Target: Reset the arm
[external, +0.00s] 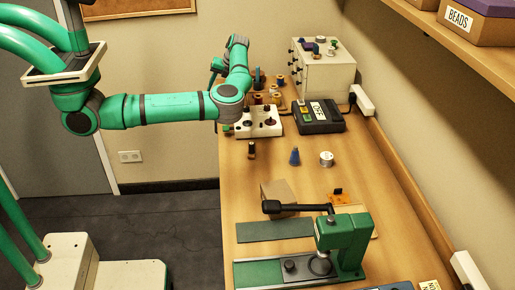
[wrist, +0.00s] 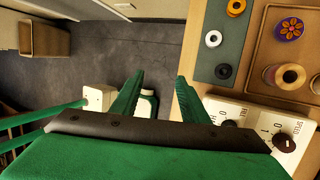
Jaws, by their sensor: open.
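My green arm reaches in from the left in the external view, bends at the elbow beside the table, and runs toward the table's far left end. My gripper (wrist: 158,95) shows in the wrist view with its two green fingers spread apart and nothing between them. It hangs at the table's left edge, with grey floor and a white object below the fingers. In the external view the fingers are small and partly hidden by the arm.
The wooden table (external: 285,170) holds a white dial box (external: 262,121) close to the arm, a dark keypad device (external: 318,116), a drawer cabinet (external: 325,75) and a green press (external: 342,240). A tray (wrist: 257,75) with spools lies right of the gripper. Floor left of the table is open.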

